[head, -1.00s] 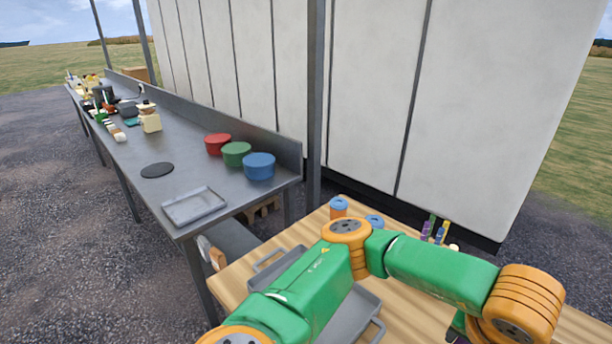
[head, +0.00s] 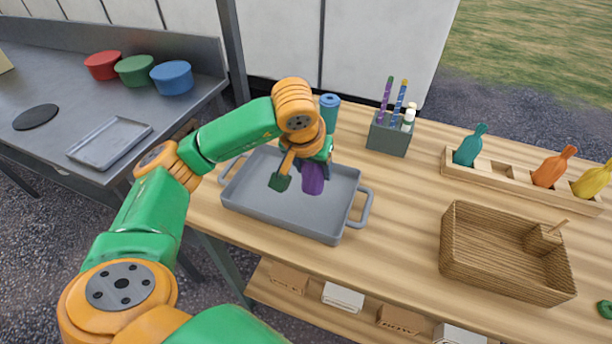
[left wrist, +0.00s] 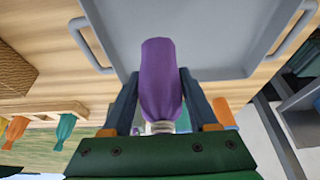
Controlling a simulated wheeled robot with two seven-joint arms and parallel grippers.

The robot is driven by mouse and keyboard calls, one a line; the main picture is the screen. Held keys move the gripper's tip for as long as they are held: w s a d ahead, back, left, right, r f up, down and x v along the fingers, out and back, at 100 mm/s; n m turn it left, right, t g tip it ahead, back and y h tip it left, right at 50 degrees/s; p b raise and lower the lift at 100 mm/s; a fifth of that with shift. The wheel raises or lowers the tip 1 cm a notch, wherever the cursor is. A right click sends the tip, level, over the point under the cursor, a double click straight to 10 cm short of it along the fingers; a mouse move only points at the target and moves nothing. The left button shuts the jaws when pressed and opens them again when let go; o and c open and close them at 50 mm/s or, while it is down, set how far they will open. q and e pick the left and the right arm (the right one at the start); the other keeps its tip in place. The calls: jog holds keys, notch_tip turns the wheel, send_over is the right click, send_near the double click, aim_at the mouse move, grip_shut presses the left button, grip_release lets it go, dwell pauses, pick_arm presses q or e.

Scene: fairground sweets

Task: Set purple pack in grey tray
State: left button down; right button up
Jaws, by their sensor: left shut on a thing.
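The purple pack (head: 313,179) is held by my left gripper (head: 303,168) over the grey tray (head: 318,226) on the wooden table. In the left wrist view the purple pack (left wrist: 160,75) sits between the two fingers, its wider end away from the palm. The grey tray (left wrist: 215,45) lies beyond it there, with a handle at each end. The tray's visible floor is empty. I cannot tell exactly how far the pack is above the floor. My right gripper is not in view.
A blue-topped can (head: 329,108) stands behind the tray. A smaller metal tray (head: 108,145) lies on the left counter.

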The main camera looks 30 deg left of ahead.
aim_at(304, 167)
pick_arm(q)
jog(key=f, duration=0.1)
jog(key=a+f+p, duration=0.1)
jog(key=f, duration=0.1)
jog(key=w+f, duration=0.1)
jog(key=shift+a+f+p, duration=0.15)
jog(key=shift+f+p, duration=0.15)
jog(key=shift+f, duration=0.1)
jog(key=shift+s+a+f, duration=0.1)
jog(key=shift+f, duration=0.2)
jog(key=shift+f+b, duration=0.15)
jog(key=shift+b, duration=0.15)
jog(key=shift+c, duration=0.8)
grip_release()
jog(key=shift+r+p, duration=0.35)
jog(key=shift+r, duration=0.05)
jog(key=v, duration=1.1)
jog(key=shift+s+r+b, duration=0.3)
jog(key=shift+b, duration=0.1)
